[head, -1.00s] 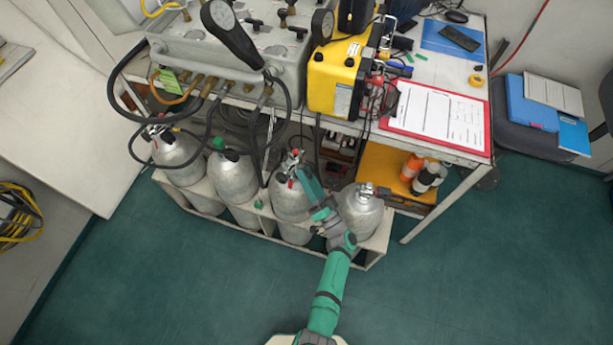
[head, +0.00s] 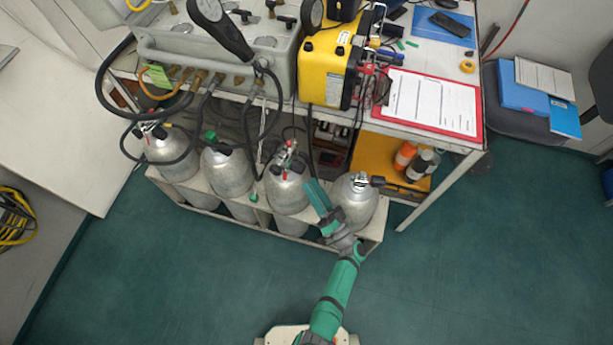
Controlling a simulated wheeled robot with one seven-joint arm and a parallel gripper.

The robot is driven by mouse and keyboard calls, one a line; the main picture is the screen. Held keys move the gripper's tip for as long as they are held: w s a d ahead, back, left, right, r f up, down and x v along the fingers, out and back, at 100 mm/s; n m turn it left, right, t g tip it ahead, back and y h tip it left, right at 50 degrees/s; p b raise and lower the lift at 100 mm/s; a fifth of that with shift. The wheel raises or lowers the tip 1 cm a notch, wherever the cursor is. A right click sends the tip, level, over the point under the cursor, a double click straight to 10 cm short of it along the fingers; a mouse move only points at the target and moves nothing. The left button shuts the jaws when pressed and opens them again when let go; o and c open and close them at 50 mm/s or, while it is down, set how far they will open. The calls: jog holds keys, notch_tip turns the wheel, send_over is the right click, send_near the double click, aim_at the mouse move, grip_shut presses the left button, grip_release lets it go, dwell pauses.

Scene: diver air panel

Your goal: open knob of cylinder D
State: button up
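Four grey cylinders stand in a row in a low rack; I cannot read any letters on them, so I cannot confirm which is D. The rightmost cylinder (head: 358,208) has a metal valve (head: 359,182) on top with a dark knob (head: 377,181) on its right side. No hose shows on that valve. My green and grey arm reaches up from the bottom, and its end, with my gripper (head: 318,196), is at the left of this cylinder, between it and the third cylinder (head: 286,190). The fingers are too small to tell open from shut. The knob appears apart from my gripper.
The third cylinder's valve (head: 287,158) has red parts. The second cylinder (head: 226,175) has a green knob (head: 210,136). Black hoses hang from the panel (head: 215,65) above the left cylinders. The table edge overhangs behind. The green floor in front is clear.

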jog(key=shift+v, duration=1.3)
jog(key=s+a+f+g+h, duration=0.3)
jog(key=s+a+f+g, duration=0.4)
jog(key=s+a+f, duration=0.45)
jog(key=s+d+f+g+h, duration=0.1)
jog(key=s+h, duration=0.1)
jog(key=s, duration=0.4)
jog(key=s+d+f+g+h, duration=0.2)
jog(key=s+h, duration=0.1)
jog(key=s, duration=0.3)
jog(key=s+d+r+t+h, duration=0.1)
jog(key=s+d+r+h, duration=0.15)
jog(key=r, duration=0.35)
jog(key=s+d+r+t+h, duration=0.1)
jog(key=s+r, duration=0.2)
jog(key=r, duration=0.3)
notch_tip(320, 180, up, 23)
jog(key=n+t, duration=0.3)
jog(key=t, duration=0.1)
jog(key=shift+s+t, duration=0.3)
jog(key=shift+s, duration=0.05)
